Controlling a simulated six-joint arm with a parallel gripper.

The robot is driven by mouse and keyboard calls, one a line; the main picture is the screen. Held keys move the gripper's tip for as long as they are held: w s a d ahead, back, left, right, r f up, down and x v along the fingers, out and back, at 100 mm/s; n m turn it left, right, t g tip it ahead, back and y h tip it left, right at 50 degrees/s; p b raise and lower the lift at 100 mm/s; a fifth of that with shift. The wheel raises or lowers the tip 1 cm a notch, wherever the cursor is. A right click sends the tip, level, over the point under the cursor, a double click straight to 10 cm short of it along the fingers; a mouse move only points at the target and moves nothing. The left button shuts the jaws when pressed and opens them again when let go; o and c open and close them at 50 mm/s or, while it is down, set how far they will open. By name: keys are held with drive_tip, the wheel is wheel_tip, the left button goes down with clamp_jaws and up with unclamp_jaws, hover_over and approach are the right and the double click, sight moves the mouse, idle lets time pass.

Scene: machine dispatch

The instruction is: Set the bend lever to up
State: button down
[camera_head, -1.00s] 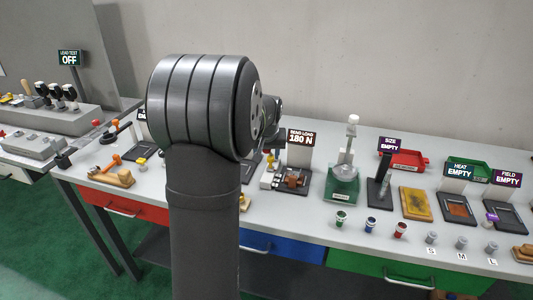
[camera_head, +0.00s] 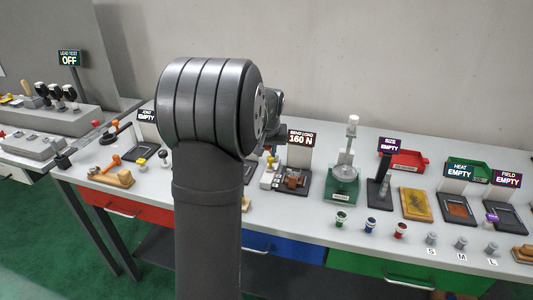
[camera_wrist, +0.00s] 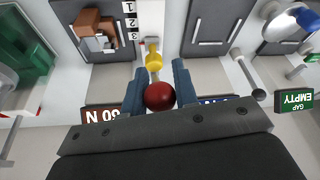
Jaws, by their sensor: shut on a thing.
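A red ball knob (camera_wrist: 160,96) sits between the two blue-grey fingers of my gripper (camera_wrist: 159,88) in the wrist view, and the gripper is shut on it. I take it for the knob of the bend lever; its shaft is mostly hidden. The bend load sign (camera_head: 301,139) reads 160 N in the head view and stands behind the bend station (camera_head: 293,181). In the head view my arm hides the gripper and the knob.
A yellow knob (camera_wrist: 154,60) and a 1-2-3 scale (camera_wrist: 130,22) lie close to the fingers in the wrist view. A dark panel (camera_wrist: 216,25) and a lever with a dark ball (camera_wrist: 258,95) are to the right. A green press (camera_head: 343,175) stands right of the bend station.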

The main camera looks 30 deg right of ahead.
drive_tip(key=shift+w+d+r+g+y, duration=0.4)
drive_tip(key=shift+w+d+r+g, duration=0.05)
drive_tip(key=shift+r+g, duration=0.05)
drive_tip(key=shift+g+y, duration=0.3)
drive_tip(key=shift+y, duration=0.1)
drive_tip(key=w+d+r, duration=0.2)
drive_tip(key=w+d, duration=0.2)
drive_tip(key=shift+r, duration=0.4)
drive_tip(key=shift+w+d+r, duration=0.2)
drive_tip(key=shift+w+d, duration=0.65)
drive_tip(key=shift+d, duration=0.05)
drive_tip(key=c, duration=1.1)
unclamp_jaws()
drive_tip(key=shift+c, duration=0.2)
wheel_tip(320, 180, up, 17)
drive_tip(key=s, duration=0.2)
drive_tip(key=shift+s, duration=0.35)
